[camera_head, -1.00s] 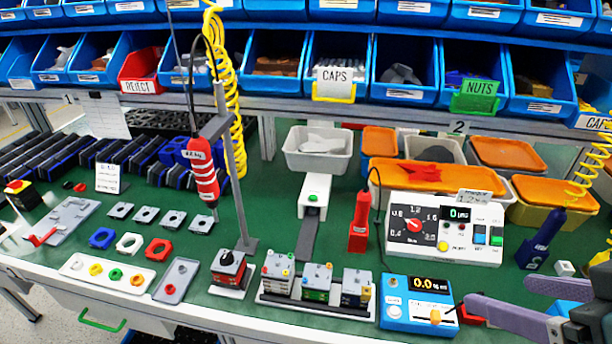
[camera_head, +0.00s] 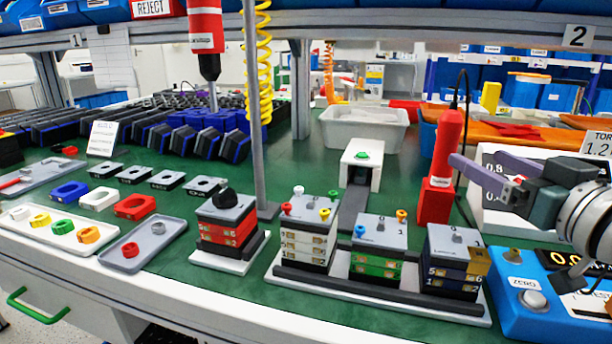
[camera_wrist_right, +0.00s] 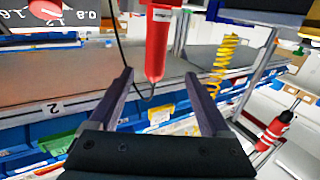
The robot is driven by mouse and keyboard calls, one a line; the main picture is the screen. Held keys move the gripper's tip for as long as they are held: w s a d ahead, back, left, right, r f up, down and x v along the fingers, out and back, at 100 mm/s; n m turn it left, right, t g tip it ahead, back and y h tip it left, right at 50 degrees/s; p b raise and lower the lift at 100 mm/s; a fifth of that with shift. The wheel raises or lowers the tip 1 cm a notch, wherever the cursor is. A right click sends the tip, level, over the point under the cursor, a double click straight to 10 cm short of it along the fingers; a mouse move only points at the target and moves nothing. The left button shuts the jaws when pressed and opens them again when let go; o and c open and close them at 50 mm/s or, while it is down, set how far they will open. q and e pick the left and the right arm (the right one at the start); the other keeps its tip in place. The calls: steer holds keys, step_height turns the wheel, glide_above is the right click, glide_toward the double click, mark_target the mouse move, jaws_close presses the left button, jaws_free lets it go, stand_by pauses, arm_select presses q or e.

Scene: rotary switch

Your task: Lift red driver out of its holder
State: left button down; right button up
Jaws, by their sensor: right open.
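The red driver (camera_head: 447,142) stands upright in its red holder (camera_head: 435,202), with a black cable rising from its top. My right gripper (camera_head: 470,161) is beside the driver, coming in from the right, with purple fingers apart. One fingertip overlaps the driver's right edge in the picture. In the right wrist view my gripper (camera_wrist_right: 158,76) is open, and the driver (camera_wrist_right: 157,50) appears between and beyond the fingertips, upside down. I cannot see any contact. My left gripper is not in view.
A second red driver (camera_head: 206,28) hangs near a grey post (camera_head: 253,110). A white gauge panel (camera_head: 505,205) stands behind my right gripper. A blue torque tester (camera_head: 535,295) is in front of it. Block stacks on a tray (camera_head: 345,285) stand left of the tester.

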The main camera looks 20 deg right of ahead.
mark_target(455, 143)
steer(key=w, duration=0.2)
steer(key=w+d+b, duration=0.1)
steer(key=w, duration=0.2)
steer(key=shift+d+f, duration=0.15)
steer(key=w, duration=0.2)
steer(key=w+d+b, duration=0.1)
steer(key=shift+w+d+r+b, duration=0.2)
steer(key=shift+w+b, duration=0.1)
steer(key=shift+w, duration=0.65)
steer(key=shift+c, duration=0.4)
steer(key=c, duration=1)
jaws_close()
steer(key=shift+d+r, duration=0.1)
steer(key=shift+r, duration=0.05)
